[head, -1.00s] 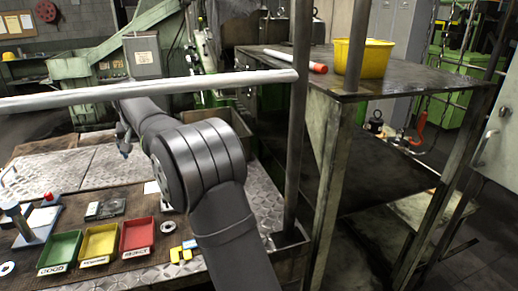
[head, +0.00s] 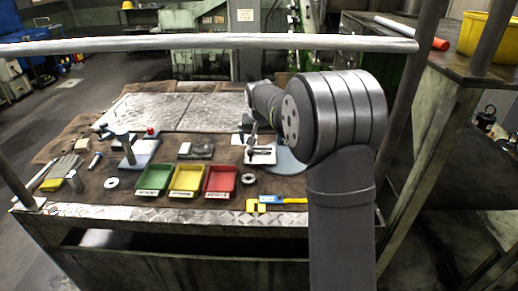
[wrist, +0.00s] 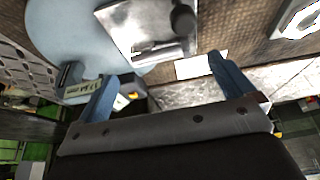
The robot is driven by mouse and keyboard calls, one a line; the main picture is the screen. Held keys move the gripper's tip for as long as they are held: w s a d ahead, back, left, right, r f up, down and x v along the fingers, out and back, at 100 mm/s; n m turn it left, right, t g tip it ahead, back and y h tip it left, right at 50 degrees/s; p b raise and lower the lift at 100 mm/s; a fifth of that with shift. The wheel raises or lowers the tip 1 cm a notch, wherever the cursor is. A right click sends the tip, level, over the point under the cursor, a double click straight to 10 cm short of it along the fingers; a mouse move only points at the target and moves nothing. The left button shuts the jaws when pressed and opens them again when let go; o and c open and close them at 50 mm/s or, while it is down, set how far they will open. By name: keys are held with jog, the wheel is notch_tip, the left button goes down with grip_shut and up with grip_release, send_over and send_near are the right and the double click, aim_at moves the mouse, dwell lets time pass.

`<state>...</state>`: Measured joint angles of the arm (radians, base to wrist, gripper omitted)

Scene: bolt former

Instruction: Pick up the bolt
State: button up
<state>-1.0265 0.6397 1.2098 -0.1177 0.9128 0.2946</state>
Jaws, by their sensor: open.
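A small bolt-like piece (head: 95,160) lies on the left part of the bench in the head view; it is too small there to be sure it is the bolt. A short metal cylinder (head: 74,181) stands near it. My gripper (wrist: 160,76) is open, with its two blue fingers apart and nothing seen between them. In the head view it is small and partly hidden, over the right part of the bench near a white-based device (head: 260,155), well to the right of the bolt-like piece. No bolt can be made out in the wrist view.
Green (head: 153,191), yellow (head: 186,191) and red (head: 221,193) trays line the bench front. A blue-based stand with a post (head: 128,152) is left of them. A round blue-grey disc (wrist: 65,25) lies near my gripper. A rail (head: 200,42) crosses above the bench. The back plates are clear.

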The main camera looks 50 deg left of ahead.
aim_at(261, 148)
jog(key=shift+x, duration=1.95)
jog(key=c, duration=1.2)
jog(key=shift+r, duration=0.1)
notch_tip(261, 148, up, 7)
jog(key=s+d+r, duration=0.1)
jog(key=s+d, duration=0.3)
jog(key=s+d+r, duration=0.1)
jog(key=s+d, duration=0.3)
jog(key=s+d+r, duration=0.1)
jog(key=s+d, duration=0.3)
jog(key=shift+s+d, duration=0.35)
jog(key=shift+s, duration=0.05)
